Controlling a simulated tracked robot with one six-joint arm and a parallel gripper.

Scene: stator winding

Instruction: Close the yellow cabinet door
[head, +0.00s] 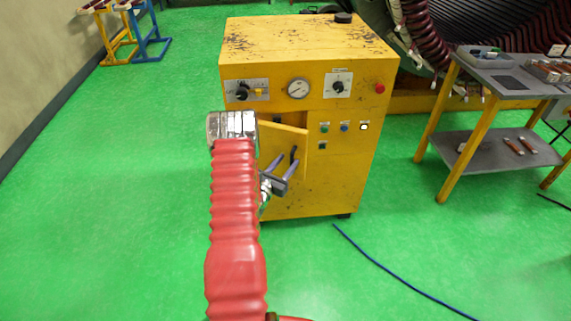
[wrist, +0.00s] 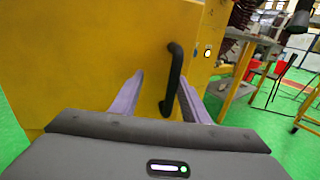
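The yellow cabinet (head: 310,50) stands ahead in the head view. Its small yellow door (head: 288,138) stands ajar at the lower front, swung outward, and partly hidden by my arm. The door carries a black bar handle (head: 294,154), which also shows in the wrist view (wrist: 174,72). My gripper (head: 284,164) is close in front of the door, with its two purple fingers apart. In the wrist view the handle shows between the open fingers (wrist: 160,80), nearer the right one. I cannot tell whether either finger touches it.
A grey-topped work table (head: 500,72) with a lower shelf stands to the right, near a large stator (head: 480,30). A blue cable (head: 385,268) lies on the green floor. Yellow and blue stands (head: 125,40) are at the back left. The floor left of the cabinet is clear.

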